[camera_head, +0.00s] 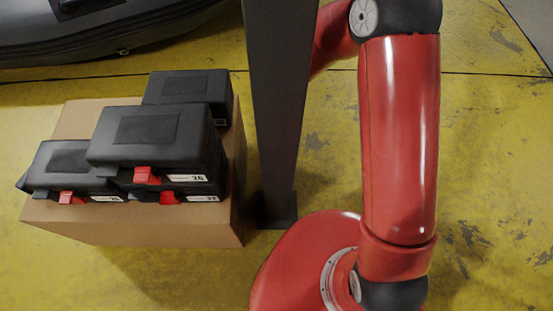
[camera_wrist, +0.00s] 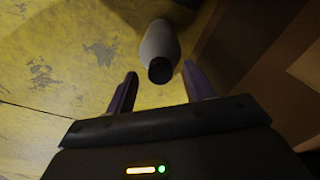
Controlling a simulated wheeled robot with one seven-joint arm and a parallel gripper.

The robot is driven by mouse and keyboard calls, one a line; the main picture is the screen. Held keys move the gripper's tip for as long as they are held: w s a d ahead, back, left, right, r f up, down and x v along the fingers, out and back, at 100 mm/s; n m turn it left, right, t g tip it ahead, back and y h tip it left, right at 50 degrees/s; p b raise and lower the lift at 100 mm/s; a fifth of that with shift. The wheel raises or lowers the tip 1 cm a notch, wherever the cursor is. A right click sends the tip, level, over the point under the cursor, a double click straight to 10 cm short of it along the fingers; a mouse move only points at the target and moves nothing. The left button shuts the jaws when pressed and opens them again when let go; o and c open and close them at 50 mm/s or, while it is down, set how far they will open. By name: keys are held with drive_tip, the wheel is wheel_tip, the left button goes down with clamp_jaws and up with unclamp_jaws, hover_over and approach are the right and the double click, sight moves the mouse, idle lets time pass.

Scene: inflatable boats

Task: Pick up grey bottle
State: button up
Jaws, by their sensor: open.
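The grey bottle (camera_wrist: 160,45) shows in the wrist view at the top centre, with its dark cap (camera_wrist: 160,71) toward the camera. My gripper (camera_wrist: 158,84) is open, with one dark finger on each side of the picture's middle. The bottle's cap end appears just beyond the fingertips, in line with the gap between them. I cannot tell how far the bottle is from the fingers. In the head view neither the bottle nor my gripper shows; my red arm fills the right half.
In the head view, a cardboard box (camera_head: 150,235) bears several black cases (camera_head: 155,135) with red latches. A dark post (camera_head: 280,110) stands beside it. A grey inflatable boat (camera_head: 150,25) lies at top left. Brown box-like surfaces (camera_wrist: 275,75) are at the wrist view's right. Yellow floor is open at left.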

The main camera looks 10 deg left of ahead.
wheel_tip(320, 180, down, 3)
drive_tip(key=shift+r, duration=0.1)
drive_tip(key=shift+c, duration=0.2)
clamp_jaws()
drive_tip(key=shift+r, duration=0.15)
